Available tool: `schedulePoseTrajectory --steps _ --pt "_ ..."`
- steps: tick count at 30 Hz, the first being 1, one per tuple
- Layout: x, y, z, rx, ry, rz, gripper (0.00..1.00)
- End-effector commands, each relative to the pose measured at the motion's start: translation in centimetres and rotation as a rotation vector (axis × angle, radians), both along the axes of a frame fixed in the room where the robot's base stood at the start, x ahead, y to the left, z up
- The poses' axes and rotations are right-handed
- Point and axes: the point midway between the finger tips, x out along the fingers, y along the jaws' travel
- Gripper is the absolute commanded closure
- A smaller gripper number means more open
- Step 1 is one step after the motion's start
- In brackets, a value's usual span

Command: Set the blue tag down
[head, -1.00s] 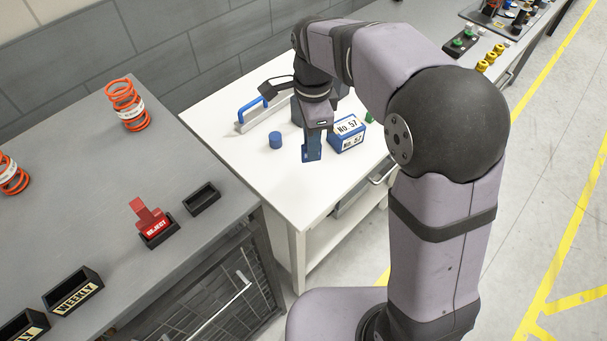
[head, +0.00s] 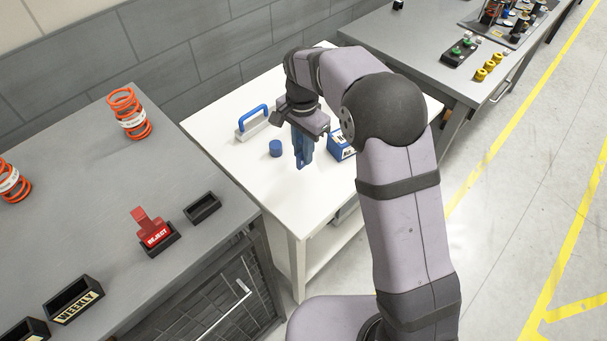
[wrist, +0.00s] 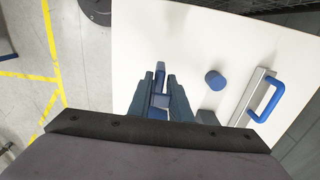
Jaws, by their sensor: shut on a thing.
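My gripper (head: 303,160) points down over the white table (head: 228,118), with its dark blue fingers between a blue cylinder and a blue box. In the wrist view my gripper (wrist: 161,82) is shut on the blue tag (wrist: 160,100), a small blue piece showing between the two fingers. The fingers hide much of the tag, and in the head view I cannot make it out from them. I cannot tell whether the tag touches the table.
The blue cylinder (head: 276,148) stands just left of my gripper, and the blue box (head: 340,149) is right, partly behind my arm. A blue-handled grey piece (head: 253,122) lies farther back. The grey bench holds a red REJECT tag (head: 154,231) and an empty black holder (head: 202,207). The table's front is clear.

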Motion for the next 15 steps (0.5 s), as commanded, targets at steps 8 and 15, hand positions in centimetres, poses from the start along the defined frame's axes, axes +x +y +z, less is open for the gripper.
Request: schedulePoseTrajectory --steps 8,15 --pt "-0.1 0.0 -3.8 -0.001 0.003 -0.001 1.00" --pt "0.0 0.0 -4.6 0.000 0.000 -0.002 1.00"
